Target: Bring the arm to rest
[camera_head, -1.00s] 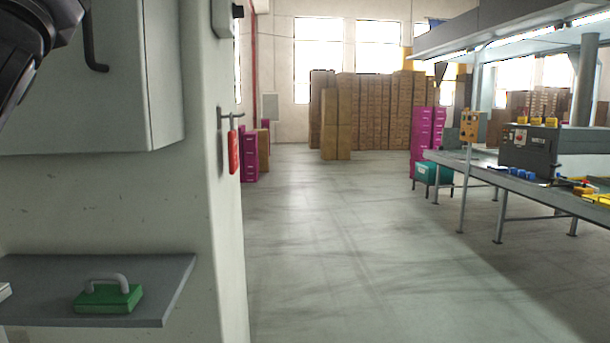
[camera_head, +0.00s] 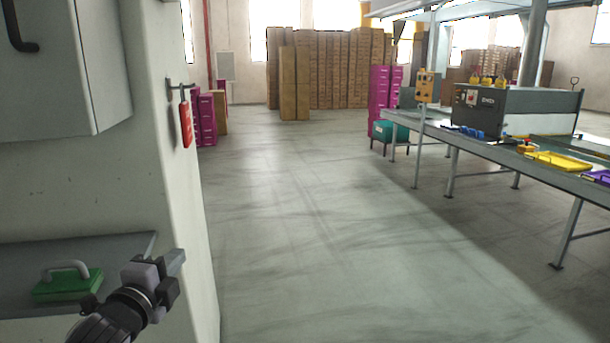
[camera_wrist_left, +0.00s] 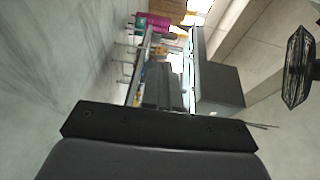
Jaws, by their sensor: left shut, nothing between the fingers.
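My left gripper (camera_head: 172,266) is at the lower left of the head view, in front of the shelf and the pale wall. It is shut and holds nothing. In the left wrist view a dark, wide part of my own gripper or wrist fills the bottom, and the room behind it appears turned on its side. My right gripper is in neither view.
A grey shelf (camera_head: 112,247) with a green handled block (camera_head: 68,286) is close to my left gripper. A red tag (camera_head: 186,124) hangs on the wall's hook. The workbench (camera_head: 480,150) with a grey machine (camera_head: 515,108) stands right. The floor between is clear.

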